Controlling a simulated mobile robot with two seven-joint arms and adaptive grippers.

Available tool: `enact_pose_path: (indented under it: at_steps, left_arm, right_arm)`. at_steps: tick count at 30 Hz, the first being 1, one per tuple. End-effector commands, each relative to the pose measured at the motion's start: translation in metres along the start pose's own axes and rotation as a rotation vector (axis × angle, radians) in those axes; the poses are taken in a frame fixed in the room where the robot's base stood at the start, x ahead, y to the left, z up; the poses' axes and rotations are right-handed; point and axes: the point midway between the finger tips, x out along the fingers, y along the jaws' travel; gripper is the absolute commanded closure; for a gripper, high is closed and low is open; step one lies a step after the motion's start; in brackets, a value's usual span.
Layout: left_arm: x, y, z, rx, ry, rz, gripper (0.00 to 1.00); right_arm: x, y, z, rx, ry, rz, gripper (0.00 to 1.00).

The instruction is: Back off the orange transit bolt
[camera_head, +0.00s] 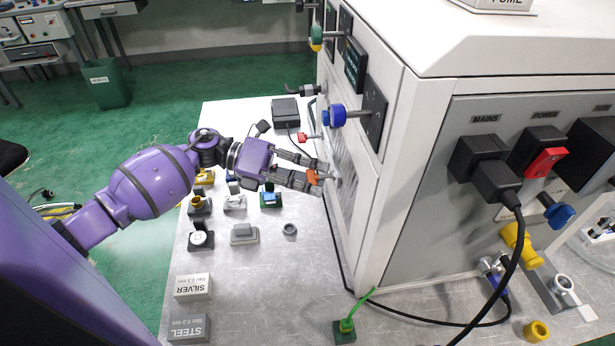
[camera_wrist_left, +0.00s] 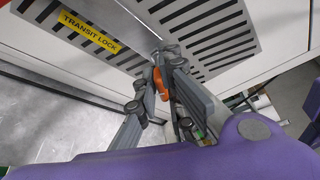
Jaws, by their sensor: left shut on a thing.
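The orange transit bolt (camera_head: 312,177) sits at the lower vented side of the white machine (camera_head: 395,130). In the left wrist view the bolt (camera_wrist_left: 161,84) shows between the fingertips, below a slotted vent and a yellow TRANSIT LOCK label (camera_wrist_left: 89,31). My left gripper (camera_head: 318,178) is shut on the bolt; in the left wrist view its fingers (camera_wrist_left: 158,80) close around it from both sides. Part of the bolt is hidden by the fingers. My right gripper does not show in either view.
Several small fittings stand on the metal table left of the machine, among them a grey block (camera_head: 244,234) and a ring (camera_head: 289,229). SILVER (camera_head: 193,287) and STEEL (camera_head: 189,328) boxes are at the front left. A black cable runs along the machine's base.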

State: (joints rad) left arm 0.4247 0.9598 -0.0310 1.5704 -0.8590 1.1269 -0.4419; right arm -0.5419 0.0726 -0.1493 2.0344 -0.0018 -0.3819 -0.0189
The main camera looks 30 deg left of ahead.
Motion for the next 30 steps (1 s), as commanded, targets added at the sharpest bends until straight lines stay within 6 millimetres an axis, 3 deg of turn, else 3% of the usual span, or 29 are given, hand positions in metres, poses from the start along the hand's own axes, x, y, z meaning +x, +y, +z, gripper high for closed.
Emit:
enact_pose_path:
  at_steps: [6,15,23,30]
  left_arm:
    - [0.003,0.003,-0.007,-0.316,0.01,-0.128,1.0]
    - [0.003,0.003,-0.007,-0.349,0.011,-0.141,1.0]
    - [0.003,0.001,-0.006,-0.707,0.01,-0.29,1.0]
    - [0.003,0.001,-0.007,-0.734,0.011,-0.3,1.0]
  right_arm:
    - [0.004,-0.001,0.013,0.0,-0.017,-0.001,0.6]
    - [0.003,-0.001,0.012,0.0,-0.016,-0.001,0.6]
    - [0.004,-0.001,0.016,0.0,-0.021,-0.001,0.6]
    - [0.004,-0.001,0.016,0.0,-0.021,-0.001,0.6]
